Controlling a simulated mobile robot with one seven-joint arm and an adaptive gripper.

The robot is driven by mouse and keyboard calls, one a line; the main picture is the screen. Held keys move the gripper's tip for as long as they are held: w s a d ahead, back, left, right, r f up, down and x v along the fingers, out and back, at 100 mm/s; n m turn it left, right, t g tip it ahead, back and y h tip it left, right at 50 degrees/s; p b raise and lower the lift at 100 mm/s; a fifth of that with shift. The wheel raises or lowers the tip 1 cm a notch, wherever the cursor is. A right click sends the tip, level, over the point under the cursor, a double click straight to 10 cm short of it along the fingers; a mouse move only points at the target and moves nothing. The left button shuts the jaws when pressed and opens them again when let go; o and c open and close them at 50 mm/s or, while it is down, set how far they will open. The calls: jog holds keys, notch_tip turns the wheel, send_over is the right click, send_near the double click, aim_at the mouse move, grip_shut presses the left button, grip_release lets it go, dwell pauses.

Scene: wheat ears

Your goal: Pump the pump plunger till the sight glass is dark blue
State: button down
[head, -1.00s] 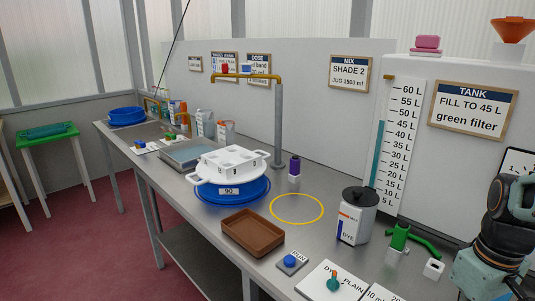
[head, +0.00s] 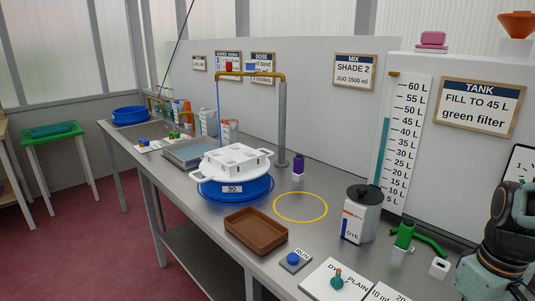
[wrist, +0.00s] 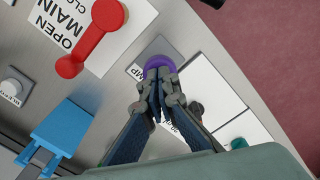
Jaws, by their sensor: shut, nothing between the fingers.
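In the wrist view a round purple knob (wrist: 157,61), likely the pump plunger, stands by a partly hidden label ending in "MP". My gripper (wrist: 158,74) is shut and empty, with its fingertips at the near edge of this knob and overlapping it. I cannot tell whether they touch or press it. The fingers hide part of the knob and its label. My gripper is outside the head view. I cannot make out a sight glass in either view.
A red handle (wrist: 88,46) on the "MAIN" plate and a blue part (wrist: 64,128) lie left of my gripper.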

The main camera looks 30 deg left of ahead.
jog(key=shift+s+f+b, duration=0.1)
jog(key=shift+f+b, duration=1.05)
jog(key=shift+f, duration=0.8)
jog(key=shift+r, duration=0.15)
jog(key=shift+r+p, duration=2.55)
jog(key=shift+r, duration=0.35)
jog(key=shift+r, duration=0.1)
notch_tip(320, 180, up, 6)
jog(key=p, duration=0.5)
